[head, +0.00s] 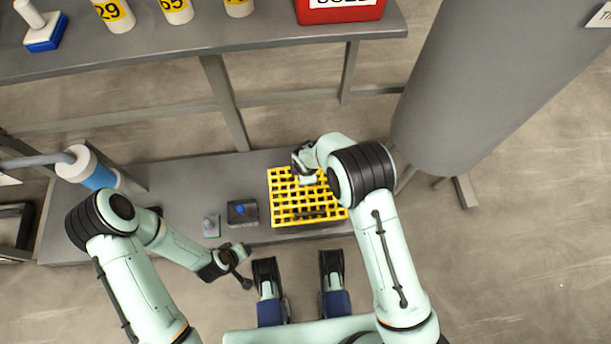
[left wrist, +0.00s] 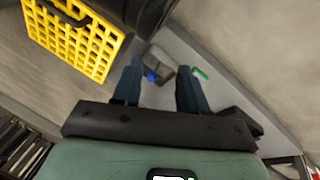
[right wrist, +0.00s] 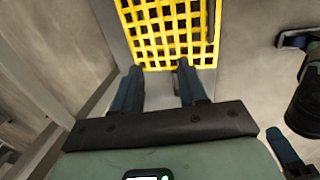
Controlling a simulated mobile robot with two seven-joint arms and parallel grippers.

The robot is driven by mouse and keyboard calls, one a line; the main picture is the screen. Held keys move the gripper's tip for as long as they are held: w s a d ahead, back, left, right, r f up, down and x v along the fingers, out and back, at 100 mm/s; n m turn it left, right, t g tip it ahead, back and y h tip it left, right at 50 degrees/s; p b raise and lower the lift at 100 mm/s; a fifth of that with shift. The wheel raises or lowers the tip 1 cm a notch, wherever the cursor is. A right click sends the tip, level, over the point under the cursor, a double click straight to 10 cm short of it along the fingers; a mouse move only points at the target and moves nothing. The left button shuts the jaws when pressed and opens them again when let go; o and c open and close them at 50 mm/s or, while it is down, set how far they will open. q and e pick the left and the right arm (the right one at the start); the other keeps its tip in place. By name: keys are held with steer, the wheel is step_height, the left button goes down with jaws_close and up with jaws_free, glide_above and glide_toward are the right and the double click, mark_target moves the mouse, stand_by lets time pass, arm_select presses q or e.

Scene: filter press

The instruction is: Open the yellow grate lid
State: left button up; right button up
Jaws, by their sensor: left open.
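The yellow grate lid (head: 283,207) lies flat on the low grey bench, with a dark bar near its front edge. It also shows at the upper left of the left wrist view (left wrist: 97,52) and at the top of the right wrist view (right wrist: 157,38). My right gripper (head: 304,175) is over the grate's back edge, partly hidden by its arm. Its fingers (right wrist: 158,82) are apart with nothing between them; whether they touch the grate I cannot tell. My left gripper (head: 243,268) is open and empty, in front of the bench, left of the grate.
A dark box with a blue button (head: 241,211) and a small grey piece on a green base (head: 211,226) sit left of the grate. A large grey cylinder (head: 480,80) stands at the right. A higher grey table (head: 180,35) holds numbered containers and a red box (head: 340,10).

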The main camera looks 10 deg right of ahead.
arm_select(q)
steer(key=s+r, duration=0.1)
steer(key=s+d+r+p, duration=0.1)
steer(key=shift+s+d+r+g+h, duration=0.1)
steer(key=shift+s+d+g+h, duration=0.2)
arm_select(e)
step_height(320, 180, up, 7)
steer(key=s, duration=0.1)
steer(key=shift+s+f, duration=0.15)
steer(key=shift+s, duration=0.05)
